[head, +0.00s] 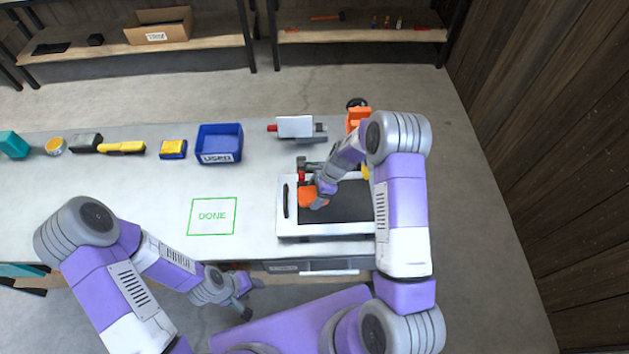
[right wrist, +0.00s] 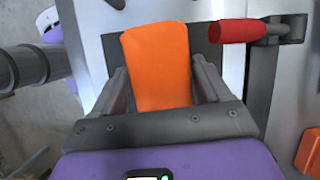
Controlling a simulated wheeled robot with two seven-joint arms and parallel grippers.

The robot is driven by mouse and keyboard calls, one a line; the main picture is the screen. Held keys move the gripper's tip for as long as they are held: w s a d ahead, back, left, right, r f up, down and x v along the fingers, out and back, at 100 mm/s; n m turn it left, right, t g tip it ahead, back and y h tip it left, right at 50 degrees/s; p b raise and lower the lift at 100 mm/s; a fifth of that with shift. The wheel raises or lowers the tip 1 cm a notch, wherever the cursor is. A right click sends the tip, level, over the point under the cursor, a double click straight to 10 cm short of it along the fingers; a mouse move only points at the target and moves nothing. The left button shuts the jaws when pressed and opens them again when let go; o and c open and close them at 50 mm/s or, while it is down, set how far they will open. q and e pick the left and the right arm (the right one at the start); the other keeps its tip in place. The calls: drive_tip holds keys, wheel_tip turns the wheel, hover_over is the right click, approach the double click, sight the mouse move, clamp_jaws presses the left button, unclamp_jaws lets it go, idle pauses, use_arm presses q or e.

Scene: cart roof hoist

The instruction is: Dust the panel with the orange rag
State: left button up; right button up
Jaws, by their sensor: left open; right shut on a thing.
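The dark panel (head: 352,208) lies in a white frame on the right part of the bench. The orange rag (head: 307,196) is over the panel's left part. My right gripper (head: 318,192) is shut on the rag. In the right wrist view the rag (right wrist: 158,65) stands out between the two fingers, with dark panel surface and white frame behind it. Whether the rag touches the panel is unclear. My right arm hides part of the panel's right side. My left gripper (head: 252,299) is open and empty, in front of the bench's near edge.
A red-handled clamp (head: 302,174) sits at the panel's far left edge; its handle (right wrist: 235,30) is close to my right fingers. A blue USED bin (head: 219,157) and the green DONE outline (head: 212,215), which is empty, are to the left. Several tools line the far edge.

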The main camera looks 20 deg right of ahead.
drive_tip(key=shift+r+p, duration=1.75)
drive_tip(key=shift+r, duration=0.8)
